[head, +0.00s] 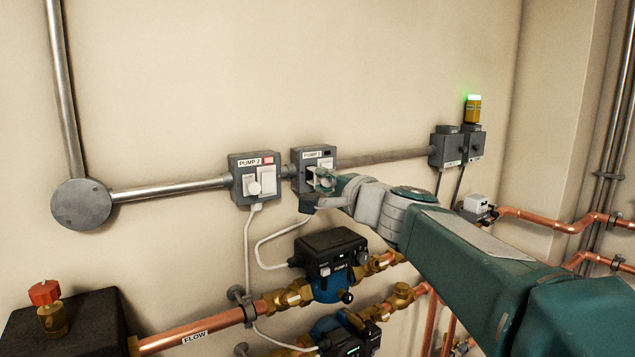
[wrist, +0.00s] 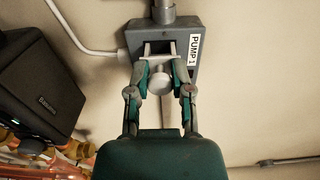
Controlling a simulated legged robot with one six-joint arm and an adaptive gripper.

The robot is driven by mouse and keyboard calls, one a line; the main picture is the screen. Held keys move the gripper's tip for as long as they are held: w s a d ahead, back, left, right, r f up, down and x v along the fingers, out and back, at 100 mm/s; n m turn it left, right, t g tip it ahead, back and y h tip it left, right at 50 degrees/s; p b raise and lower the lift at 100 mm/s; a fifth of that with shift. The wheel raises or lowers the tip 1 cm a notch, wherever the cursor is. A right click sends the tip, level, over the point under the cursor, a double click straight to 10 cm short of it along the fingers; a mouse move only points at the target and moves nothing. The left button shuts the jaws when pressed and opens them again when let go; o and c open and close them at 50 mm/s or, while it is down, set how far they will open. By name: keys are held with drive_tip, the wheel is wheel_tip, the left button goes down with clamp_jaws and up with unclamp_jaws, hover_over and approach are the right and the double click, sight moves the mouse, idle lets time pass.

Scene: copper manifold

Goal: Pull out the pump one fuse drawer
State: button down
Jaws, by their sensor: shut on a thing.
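The grey pump one box (head: 300,158) is on the wall, labelled PUMP 1, and its small indicator is dark. It also shows in the wrist view (wrist: 190,28). The white fuse drawer (wrist: 159,80), with its round knob, stands out from a dark opening in the box. Its white sides still reach to the opening. My gripper (wrist: 161,70) is shut on the drawer, one finger on each side. In the head view my gripper (head: 322,182) is in front of the box and hides most of the drawer.
The pump two box (head: 239,188), with a red indicator and its own white knob, is close on the left. A white cable (head: 272,241) hangs below. Pumps (head: 330,250) and copper pipes (head: 190,327) are underneath. Bare wall lies above.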

drive_tip(key=c, duration=0.8)
unclamp_jaws()
drive_tip(key=shift+w+d+f, duration=0.1)
drive_tip(key=shift+d+f, duration=0.15)
drive_tip(key=shift+f, duration=0.05)
drive_tip(key=o, duration=0.3)
drive_tip(key=shift+d, duration=0.15)
drive_tip(key=shift+d+r, duration=0.15)
drive_tip(key=shift+d, duration=0.05)
drive_tip(key=shift+a, duration=0.1)
drive_tip(key=shift+s, duration=0.3)
drive_tip(key=v, duration=1.1)
drive_tip(key=shift+s+d, duration=0.15)
drive_tip(key=shift+d, duration=0.1)
